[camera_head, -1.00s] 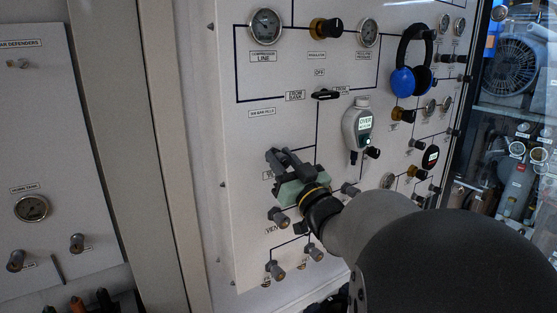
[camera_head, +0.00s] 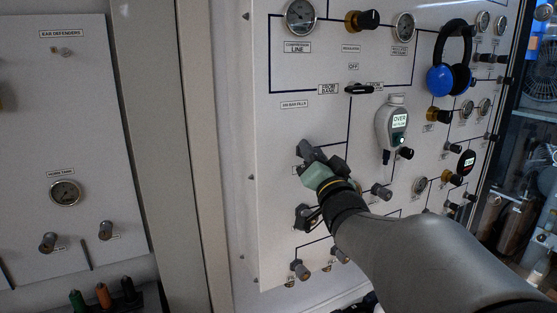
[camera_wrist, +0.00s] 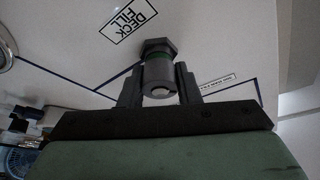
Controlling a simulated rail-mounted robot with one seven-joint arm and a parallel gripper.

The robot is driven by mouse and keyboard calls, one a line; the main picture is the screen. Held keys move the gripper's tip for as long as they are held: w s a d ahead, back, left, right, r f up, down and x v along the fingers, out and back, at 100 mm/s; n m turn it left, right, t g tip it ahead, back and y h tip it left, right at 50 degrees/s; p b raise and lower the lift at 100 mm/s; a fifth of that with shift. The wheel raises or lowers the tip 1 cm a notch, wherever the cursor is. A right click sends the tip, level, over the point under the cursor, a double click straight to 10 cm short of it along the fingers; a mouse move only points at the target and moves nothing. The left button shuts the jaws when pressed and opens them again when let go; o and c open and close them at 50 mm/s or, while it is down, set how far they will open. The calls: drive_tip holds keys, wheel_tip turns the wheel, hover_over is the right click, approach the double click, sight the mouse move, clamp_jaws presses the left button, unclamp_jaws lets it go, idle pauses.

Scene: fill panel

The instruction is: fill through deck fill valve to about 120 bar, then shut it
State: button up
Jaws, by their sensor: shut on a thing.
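The deck fill valve (camera_wrist: 157,70) is a grey knob with a hexagonal collar and a green ring. In the wrist view it stands out from the white panel beside the "DECK FILL" label (camera_wrist: 127,17). My gripper (camera_wrist: 158,88) is shut on it, with one dark finger on each side. In the head view my gripper (camera_head: 320,162) is at the lower left of the panel (camera_head: 285,135) and hides the valve. A gauge (camera_wrist: 4,52) is cut off at the wrist view's left edge; its reading cannot be seen.
Other grey valves (camera_head: 300,268) sit just below my gripper. A handheld meter (camera_head: 393,125) showing "OVER", blue ear defenders (camera_head: 440,80), a regulator knob (camera_head: 368,19) and gauges (camera_head: 301,17) are on the panel. A separate panel with a horn tank gauge (camera_head: 65,193) is at left.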

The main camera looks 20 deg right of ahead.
drive_tip(key=m+h+b, duration=0.1)
drive_tip(key=m, duration=0.2)
drive_tip(key=m+g+h+b, duration=0.1)
drive_tip(key=m, duration=0.1)
drive_tip(key=shift+f+m, duration=0.2)
drive_tip(key=shift+m, duration=0.2)
drive_tip(key=shift+m+g+h+b, duration=0.4)
drive_tip(key=shift+m+g+b, duration=0.65)
drive_tip(key=shift+m, duration=1.05)
drive_tip(key=shift+d, duration=0.1)
drive_tip(key=o, duration=1)
drive_tip(key=shift+c, duration=0.2)
drive_tip(key=shift+r, duration=0.1)
